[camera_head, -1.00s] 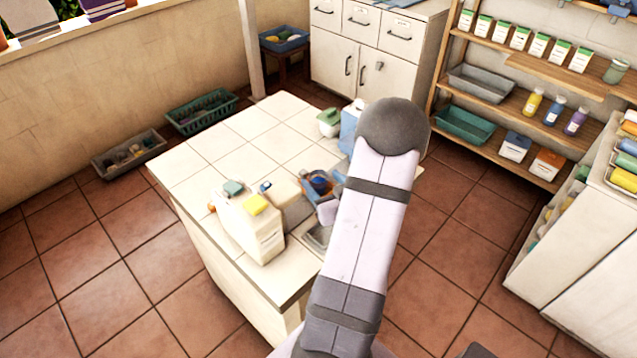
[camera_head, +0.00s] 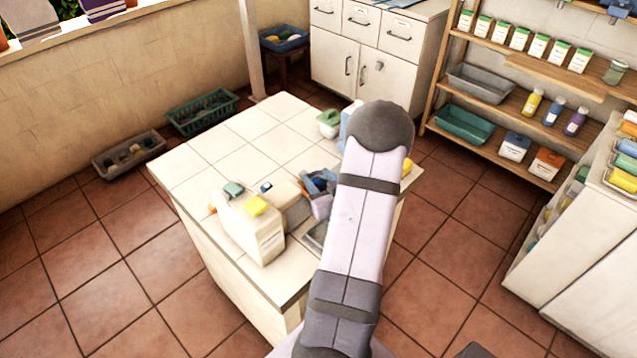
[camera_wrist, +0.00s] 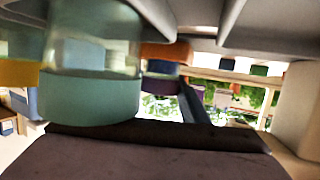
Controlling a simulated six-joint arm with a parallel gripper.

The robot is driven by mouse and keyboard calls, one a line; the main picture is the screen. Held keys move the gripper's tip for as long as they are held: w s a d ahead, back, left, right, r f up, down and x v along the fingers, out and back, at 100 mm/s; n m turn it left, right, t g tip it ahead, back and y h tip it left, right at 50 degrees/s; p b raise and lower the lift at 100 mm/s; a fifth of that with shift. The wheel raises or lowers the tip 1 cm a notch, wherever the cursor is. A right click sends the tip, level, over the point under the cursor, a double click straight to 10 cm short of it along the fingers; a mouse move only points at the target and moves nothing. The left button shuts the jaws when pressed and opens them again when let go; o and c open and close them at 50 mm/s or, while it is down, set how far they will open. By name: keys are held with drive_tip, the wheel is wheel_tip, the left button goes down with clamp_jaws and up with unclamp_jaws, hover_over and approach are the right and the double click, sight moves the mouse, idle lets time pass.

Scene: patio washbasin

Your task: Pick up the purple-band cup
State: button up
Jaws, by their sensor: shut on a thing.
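The purple-band cup (camera_head: 320,206) shows as a small lavender shape just left of my arm, above the near part of the tiled counter (camera_head: 215,155). My gripper (camera_head: 318,182) is a small dark shape at its upper side, shut on it and partly hidden by my arm. In the wrist view a purple band (camera_wrist: 160,86) shows small beside a dark finger-like part; the contact itself is not clear there.
A yellow item (camera_head: 407,167) shows right of my arm. A green-topped bottle (camera_head: 328,122) stands at the back. The counter's left part is clear.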

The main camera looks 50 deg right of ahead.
drive_tip(key=shift+r, duration=0.1)
drive_tip(key=shift+r, duration=4.9)
drive_tip(key=s+d+f+m+g+h+p, duration=0.1)
drive_tip(key=s+d+m+p, duration=0.15)
drive_tip(key=s, duration=0.45)
drive_tip(key=s+d+f+m+g+h+p, duration=0.1)
drive_tip(key=s+d+h+p, duration=0.15)
drive_tip(key=s, duration=0.45)
drive_tip(key=w+a+r+n+t+y, duration=0.25)
drive_tip(key=a+n+y, duration=0.6)
drive_tip(key=a, duration=0.65)
drive_tip(key=shift+m+t+y, duration=0.3)
drive_tip(key=shift+t+y, duration=0.05)
drive_tip(key=shift+y, duration=0.05)
drive_tip(key=shift+w+d+f, duration=0.15)
drive_tip(key=shift+d+f, duration=0.05)
drive_tip(key=shift+f, duration=1.45)
drive_tip(key=shift+w+d+f, duration=0.1)
drive_tip(key=shift+d+f, duration=0.05)
drive_tip(key=shift+f, duration=1.45)
drive_tip(key=shift+f, duration=0.1)
drive_tip(key=shift+f, duration=2)
